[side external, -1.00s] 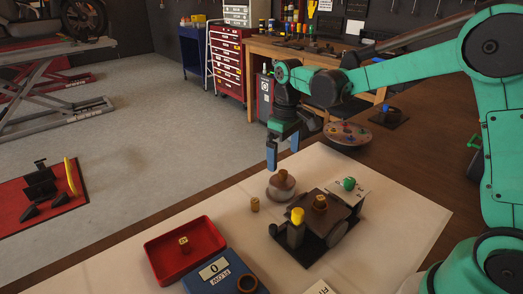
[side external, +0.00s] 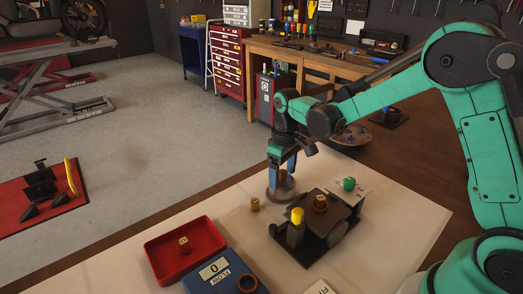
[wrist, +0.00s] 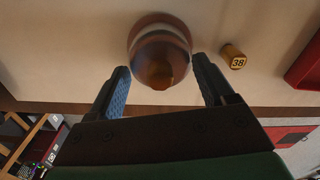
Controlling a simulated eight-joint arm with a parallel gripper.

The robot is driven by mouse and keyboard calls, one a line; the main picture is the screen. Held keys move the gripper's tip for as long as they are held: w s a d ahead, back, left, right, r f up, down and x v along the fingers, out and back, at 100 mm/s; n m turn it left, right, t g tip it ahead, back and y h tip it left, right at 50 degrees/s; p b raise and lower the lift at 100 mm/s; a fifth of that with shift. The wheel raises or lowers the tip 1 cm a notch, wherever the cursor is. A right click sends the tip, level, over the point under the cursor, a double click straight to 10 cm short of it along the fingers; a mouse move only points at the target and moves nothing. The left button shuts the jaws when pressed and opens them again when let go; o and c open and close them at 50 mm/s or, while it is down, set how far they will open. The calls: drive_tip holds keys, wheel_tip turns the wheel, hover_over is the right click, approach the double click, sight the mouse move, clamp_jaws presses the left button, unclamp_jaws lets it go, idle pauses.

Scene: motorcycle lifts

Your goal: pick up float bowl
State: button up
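The float bowl (side external: 287,193) appears to be the round, grey-brown piece with a brass-coloured top on the pale mat. In the wrist view the float bowl (wrist: 158,38) lies ahead, between the lines of the two fingers. My gripper (side external: 281,168) points down at the bowl, with its blue fingers low over it and partly hiding it. In the wrist view my gripper (wrist: 161,72) is open, with one finger on each side of the bowl's brass end and gaps showing. I cannot tell whether either finger touches it.
A small brass piece marked 38 (wrist: 233,57) stands close by. A dark carburetor-like assembly (side external: 335,222) is just right of the bowl. A red tray (side external: 163,258) and blue scale reading 0 (side external: 203,287) are at the front left.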

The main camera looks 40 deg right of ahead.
drive_tip(key=shift+c, duration=0.8)
drive_tip(key=shift+r, duration=0.1)
